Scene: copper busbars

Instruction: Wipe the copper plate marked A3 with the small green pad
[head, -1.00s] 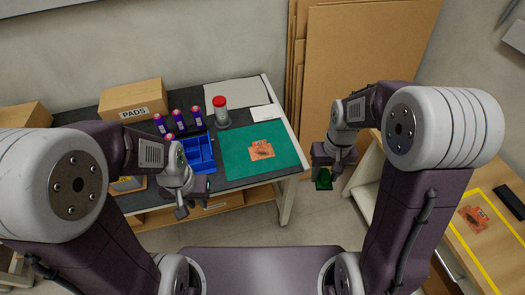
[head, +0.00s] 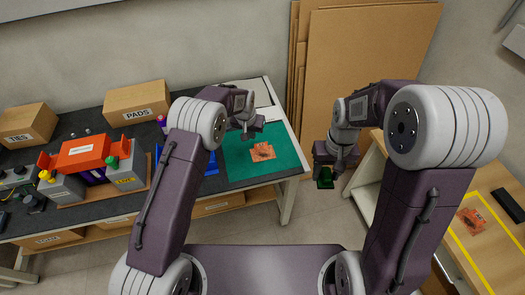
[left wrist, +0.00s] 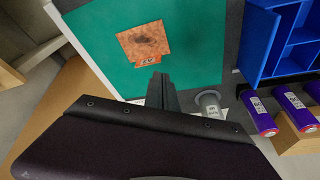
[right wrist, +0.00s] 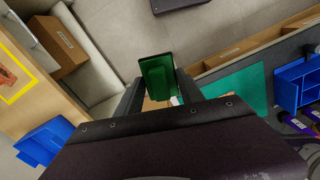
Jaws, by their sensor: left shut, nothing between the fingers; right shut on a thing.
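A copper plate with a dark smudge (head: 262,152) lies on the green mat (head: 235,170); it also shows in the left wrist view (left wrist: 143,43). A second copper plate (head: 471,220) lies inside a yellow outline on the right table. My left gripper (head: 252,133) is shut and empty, above the mat near the first plate's far side. My right gripper (head: 325,173) is shut on the small green pad (head: 324,183), held over the gap between the tables. The pad shows between its fingers in the right wrist view (right wrist: 158,78).
A blue divided bin (head: 210,163) stands left of the mat, partly hidden by my left arm. A PADS box (head: 137,102), a TIES box (head: 26,126) and an orange-topped device (head: 83,154) stand further left. Cardboard sheets (head: 365,70) lean behind.

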